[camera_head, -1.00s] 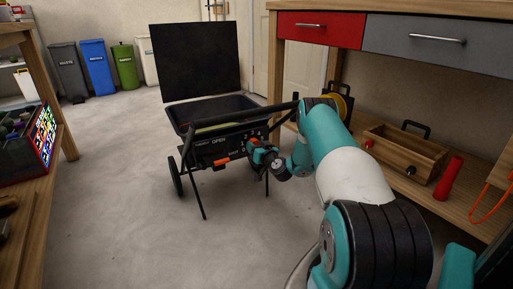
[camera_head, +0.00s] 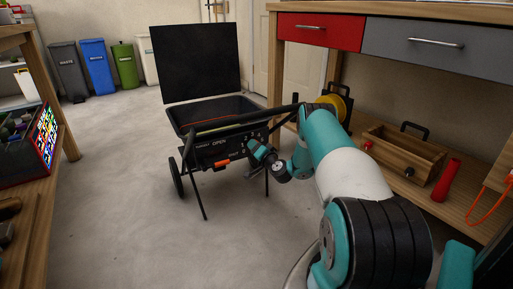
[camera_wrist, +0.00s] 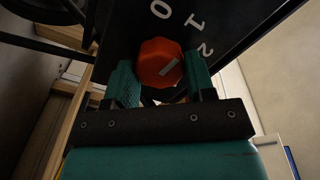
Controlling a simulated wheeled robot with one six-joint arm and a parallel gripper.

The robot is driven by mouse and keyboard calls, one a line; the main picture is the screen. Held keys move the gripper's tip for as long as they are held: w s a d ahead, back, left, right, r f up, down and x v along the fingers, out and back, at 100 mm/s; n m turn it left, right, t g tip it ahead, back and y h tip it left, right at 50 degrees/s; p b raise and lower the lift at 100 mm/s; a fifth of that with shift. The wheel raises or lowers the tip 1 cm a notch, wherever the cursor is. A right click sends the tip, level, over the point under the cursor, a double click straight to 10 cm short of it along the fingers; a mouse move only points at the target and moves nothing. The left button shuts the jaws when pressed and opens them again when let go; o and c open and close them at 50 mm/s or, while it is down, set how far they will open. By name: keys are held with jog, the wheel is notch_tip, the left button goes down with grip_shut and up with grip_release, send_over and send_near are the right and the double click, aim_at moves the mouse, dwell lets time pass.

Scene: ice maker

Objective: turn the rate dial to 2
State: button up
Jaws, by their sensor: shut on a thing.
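The rate dial (camera_wrist: 158,55) is an orange faceted knob with a pale pointer mark, on a black panel (camera_wrist: 225,22) bearing white numerals 0, 1 and 2. The mark slants up and right, toward the side of 1 and 2; I cannot tell exactly which numeral it meets. My gripper (camera_wrist: 161,68) has its teal fingers on either side of the dial, shut on it. In the head view my gripper (camera_head: 258,150) is at the right of the panel and hides the dial. The panel is on the front of a black spreader (camera_head: 200,138) with its lid raised.
An orange lever (camera_head: 222,163) and the word OPEN are left of my gripper on the spreader. A black handle bar (camera_head: 235,122) runs just above my gripper. A workbench (camera_head: 450,210) with a wooden toolbox (camera_head: 405,153) stands at the right. The floor in front is clear.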

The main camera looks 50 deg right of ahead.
jog(key=shift+m+p, duration=0.35)
jog(key=shift+m, duration=3.75)
jog(key=o, duration=0.9)
jog(key=shift+o, duration=0.2)
jog(key=shift+s, duration=0.15)
jog(key=p+v, duration=1.7)
jog(key=p, duration=0.6)
jog(key=shift+f, duration=0.2)
